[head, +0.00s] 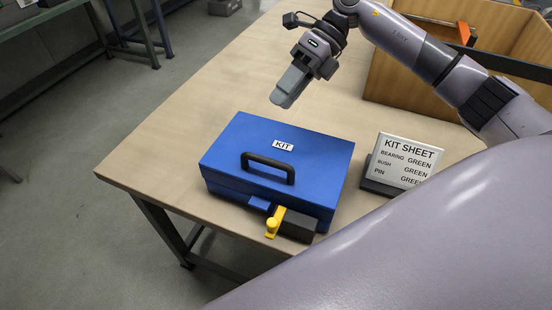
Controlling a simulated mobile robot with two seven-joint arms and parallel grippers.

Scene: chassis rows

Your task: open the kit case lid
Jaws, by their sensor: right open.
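The blue kit case (225,165) sits on the wooden table with its lid shut. A black handle (268,166) and a white "KIT" label (283,145) are on the lid. A yellow latch lever (275,222) shows at the case's front, next to a dark block (300,227). My right gripper (283,100) is above the table beyond the case's far edge, apart from the case and empty. Its fingers point down and to the left, and the gap between them is hard to see from here. My left gripper is not in view.
A "KIT SHEET" sign (408,160) on a dark stand is right of the case. A wooden bin (400,80) stands at the back right. The table (190,125) is clear left of and behind the case. Its left edge is near the case.

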